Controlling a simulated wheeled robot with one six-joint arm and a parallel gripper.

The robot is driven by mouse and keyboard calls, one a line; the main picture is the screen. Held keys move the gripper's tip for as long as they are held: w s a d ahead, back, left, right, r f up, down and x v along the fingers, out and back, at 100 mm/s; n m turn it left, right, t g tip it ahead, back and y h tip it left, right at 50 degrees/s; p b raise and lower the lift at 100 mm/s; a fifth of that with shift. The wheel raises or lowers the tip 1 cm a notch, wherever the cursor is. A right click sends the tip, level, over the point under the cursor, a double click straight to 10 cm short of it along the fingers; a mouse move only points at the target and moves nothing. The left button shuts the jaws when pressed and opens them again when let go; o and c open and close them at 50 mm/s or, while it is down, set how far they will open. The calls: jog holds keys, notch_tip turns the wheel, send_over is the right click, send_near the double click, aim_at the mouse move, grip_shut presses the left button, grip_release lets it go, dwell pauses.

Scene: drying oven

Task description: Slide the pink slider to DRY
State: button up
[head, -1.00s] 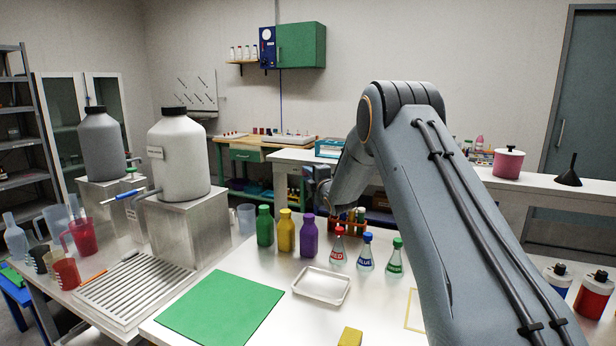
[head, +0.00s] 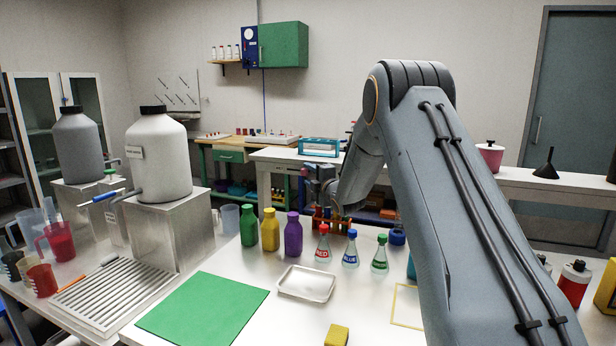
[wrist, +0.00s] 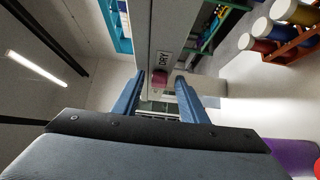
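In the wrist view the pink slider (wrist: 159,78) shows as a small pink block on a pale grey surface, seen between my fingertips. A white label reading DRY (wrist: 163,59) lies just beyond it in the picture, with a small gap. My gripper (wrist: 160,82) has its two blue fingers spread apart, with nothing held. I cannot tell how far the slider is from the fingertips. In the head view my gripper (head: 318,176) is small, beyond the front bench, and the slider cannot be made out there.
On the front bench stand green (head: 248,226), yellow (head: 270,230) and purple (head: 293,234) bottles, several flasks, a white tray (head: 306,284) and a green mat (head: 203,308). A teal rack (head: 319,146) stands on the white bench behind. A pink pot (head: 490,156) stands at the right.

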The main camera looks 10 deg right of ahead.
jog(key=shift+a, duration=0.25)
jog(key=s+d+b, duration=0.1)
jog(key=s, duration=0.6)
jog(key=shift+s+d+b, duration=0.2)
jog(key=shift+s+b, duration=0.15)
